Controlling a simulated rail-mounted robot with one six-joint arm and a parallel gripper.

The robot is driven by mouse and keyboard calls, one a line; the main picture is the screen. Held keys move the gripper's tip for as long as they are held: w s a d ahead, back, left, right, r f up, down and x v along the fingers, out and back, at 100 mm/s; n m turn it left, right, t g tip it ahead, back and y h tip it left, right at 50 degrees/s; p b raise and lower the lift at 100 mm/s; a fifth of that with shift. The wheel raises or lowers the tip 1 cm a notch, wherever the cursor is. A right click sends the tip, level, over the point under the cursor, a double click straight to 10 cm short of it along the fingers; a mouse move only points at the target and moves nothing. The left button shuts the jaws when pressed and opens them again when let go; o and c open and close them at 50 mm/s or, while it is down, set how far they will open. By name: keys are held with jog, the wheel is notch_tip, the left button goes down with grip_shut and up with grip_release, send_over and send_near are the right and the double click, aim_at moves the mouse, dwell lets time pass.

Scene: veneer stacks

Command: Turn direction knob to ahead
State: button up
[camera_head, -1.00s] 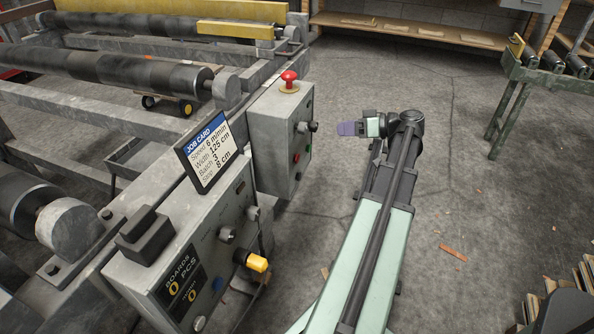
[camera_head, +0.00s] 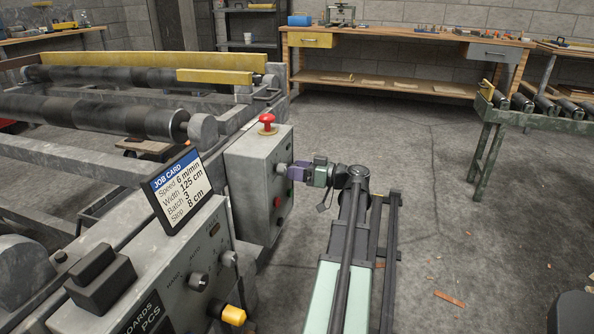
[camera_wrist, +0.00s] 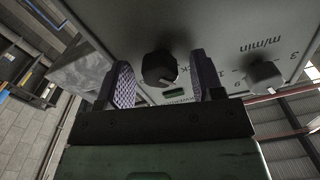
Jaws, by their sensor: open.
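In the wrist view, a dark round knob (camera_wrist: 158,68) stands on a light grey panel. My gripper (camera_wrist: 160,78) is open, with one purple-padded finger on each side of this knob and gaps visible to both. The small label by the knob is unreadable, so its setting is not clear. A second knob (camera_wrist: 265,77) to the right has a scale and "m/min" lettering near it. In the head view, my gripper (camera_head: 296,172) is at the face of the far control box (camera_head: 252,175), hiding part of its knob.
The far box carries a red mushroom button (camera_head: 267,122) on top and a red button (camera_head: 277,202) on its face. The nearer console (camera_head: 185,265) has more knobs, a yellow-ended handle (camera_head: 233,315) and a job card (camera_head: 180,190). Open floor (camera_head: 420,190) lies to the right.

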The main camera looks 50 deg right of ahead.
jog(key=shift+w, duration=0.15)
jog(key=shift+c, duration=0.2)
jog(key=c, duration=0.9)
jog(key=shift+m, duration=0.3)
jog(key=m, duration=0.6)
jog(key=shift+m, duration=0.4)
jog(key=m, duration=0.6)
jog(key=shift+f+m, duration=0.1)
jog(key=shift+m, duration=0.2)
